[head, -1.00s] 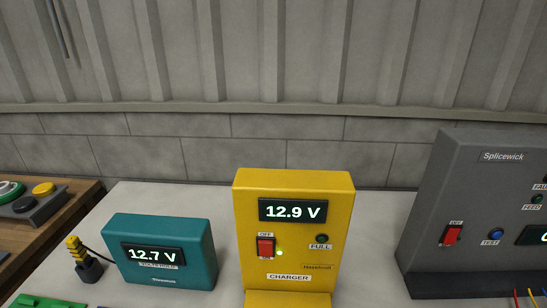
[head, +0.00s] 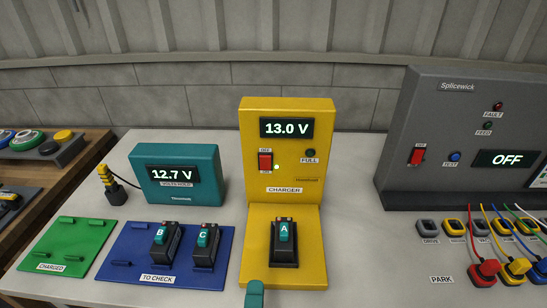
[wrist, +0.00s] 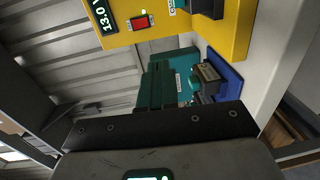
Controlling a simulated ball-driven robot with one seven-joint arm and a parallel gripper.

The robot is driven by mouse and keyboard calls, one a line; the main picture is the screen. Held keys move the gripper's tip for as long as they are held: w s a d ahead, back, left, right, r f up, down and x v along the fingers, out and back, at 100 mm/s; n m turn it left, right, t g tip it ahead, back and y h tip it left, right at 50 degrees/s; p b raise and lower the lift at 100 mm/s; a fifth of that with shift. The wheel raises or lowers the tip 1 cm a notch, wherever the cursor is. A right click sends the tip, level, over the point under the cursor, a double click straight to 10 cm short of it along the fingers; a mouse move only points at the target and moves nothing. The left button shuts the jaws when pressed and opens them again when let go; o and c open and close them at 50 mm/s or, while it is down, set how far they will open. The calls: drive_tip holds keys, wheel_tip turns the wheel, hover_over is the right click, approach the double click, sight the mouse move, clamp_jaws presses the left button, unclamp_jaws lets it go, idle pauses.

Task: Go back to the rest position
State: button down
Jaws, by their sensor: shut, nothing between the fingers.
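My gripper (wrist: 168,72) shows in the wrist view with its teal fingers together and nothing between them. In the head view only a teal tip of it (head: 255,293) shows at the bottom edge, just in front of the yellow charger (head: 255,220). Battery A (head: 284,242) stands in the charger bay, apart from my gripper. The charger display reads 13.0 V, its red switch (head: 265,162) has a green light beside it, and the FULL lamp (head: 310,153) is dark.
Batteries B (head: 160,245) and C (head: 203,245) stand on the blue TO CHECK tray (head: 135,272). The green CHARGED tray (head: 72,245) is empty. A teal voltmeter (head: 205,187) reads 12.7 V. The grey Splicewick panel (head: 425,110) reads OFF, with coloured plugs and cables below it.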

drive_tip(key=s+d+f+m+g+h, duration=0.15)
drive_tip(key=d+f+m+g, duration=0.4)
drive_tip(key=d, duration=0.65)
drive_tip(key=s+d+f+m+g+h, duration=0.1)
drive_tip(key=d+f+m+g+h, duration=0.3)
drive_tip(key=d+f, duration=0.55)
drive_tip(key=s+d+f+m+g+y, duration=0.2)
drive_tip(key=s+d+m+g+y, duration=0.1)
drive_tip(key=s, duration=0.4)
drive_tip(key=s+d+f+m+g+y, duration=0.2)
drive_tip(key=s+d+m, duration=0.3)
drive_tip(key=s, duration=0.3)
drive_tip(key=shift+s+d+f+g+y, duration=0.25)
drive_tip(key=shift+d+g+y, duration=0.2)
drive_tip(key=shift+g, duration=0.3)
